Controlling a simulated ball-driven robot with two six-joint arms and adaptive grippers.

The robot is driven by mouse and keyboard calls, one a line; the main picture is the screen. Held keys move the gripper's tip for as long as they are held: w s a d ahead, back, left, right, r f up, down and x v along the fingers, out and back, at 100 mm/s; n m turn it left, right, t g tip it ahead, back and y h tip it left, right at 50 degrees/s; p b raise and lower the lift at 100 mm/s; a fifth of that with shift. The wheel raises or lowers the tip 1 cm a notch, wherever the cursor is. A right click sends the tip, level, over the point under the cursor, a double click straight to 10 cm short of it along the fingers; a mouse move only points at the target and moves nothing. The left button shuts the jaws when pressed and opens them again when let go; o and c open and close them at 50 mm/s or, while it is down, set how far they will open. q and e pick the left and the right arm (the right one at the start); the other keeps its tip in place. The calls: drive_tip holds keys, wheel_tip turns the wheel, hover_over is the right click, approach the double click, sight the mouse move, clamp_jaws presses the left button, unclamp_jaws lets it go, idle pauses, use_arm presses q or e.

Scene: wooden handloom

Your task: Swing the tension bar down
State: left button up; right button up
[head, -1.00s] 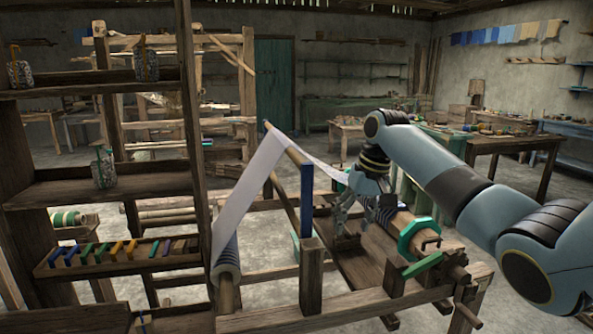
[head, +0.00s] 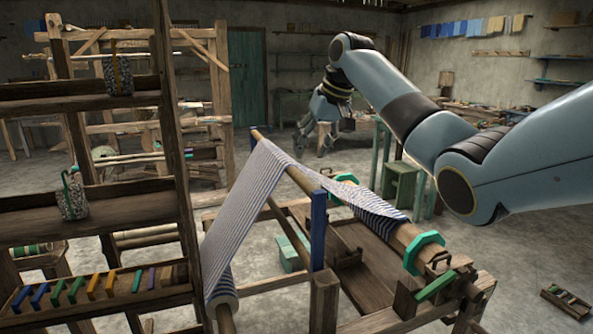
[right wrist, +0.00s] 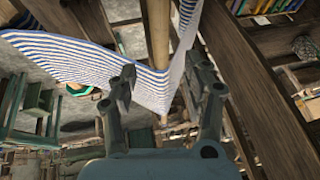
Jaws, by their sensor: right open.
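A wooden bar (head: 303,179) with striped cloth (head: 238,212) draped over it, apparently the tension bar, stands raised at the top of a blue arm (head: 318,230) on the loom. The cloth slopes down from it on both sides, to a front-left roll and a right-hand roller. My right gripper (head: 312,145) is open and empty, up and beyond the bar in the head view. In the right wrist view its spread fingers (right wrist: 168,95) frame a wooden bar (right wrist: 158,35) and striped cloth (right wrist: 75,60), with no contact visible. My left gripper is not in view.
The right-hand roller (head: 400,233) carries green wheels (head: 422,252), with a green lever (head: 436,287) below. A wooden shelf rack (head: 60,213) with coloured pieces stands close on the left. A green stool (head: 400,182) stands behind the loom.

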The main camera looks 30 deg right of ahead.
sight(300, 173)
drive_tip(key=x, duration=0.5)
drive_tip(key=shift+w+a+f+p, duration=0.15)
drive_tip(key=shift+f+p, duration=0.05)
drive_tip(key=shift+p, duration=0.1)
drive_tip(key=x, duration=0.2)
drive_tip(key=shift+w+f, duration=0.15)
drive_tip(key=shift+f, duration=0.2)
drive_tip(key=shift+w+f, duration=0.1)
drive_tip(key=shift+f, duration=0.05)
drive_tip(key=shift+c, duration=0.2)
drive_tip(key=c, duration=0.9)
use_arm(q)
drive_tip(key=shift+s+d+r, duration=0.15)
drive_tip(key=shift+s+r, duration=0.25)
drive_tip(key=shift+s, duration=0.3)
use_arm(e)
clamp_jaws()
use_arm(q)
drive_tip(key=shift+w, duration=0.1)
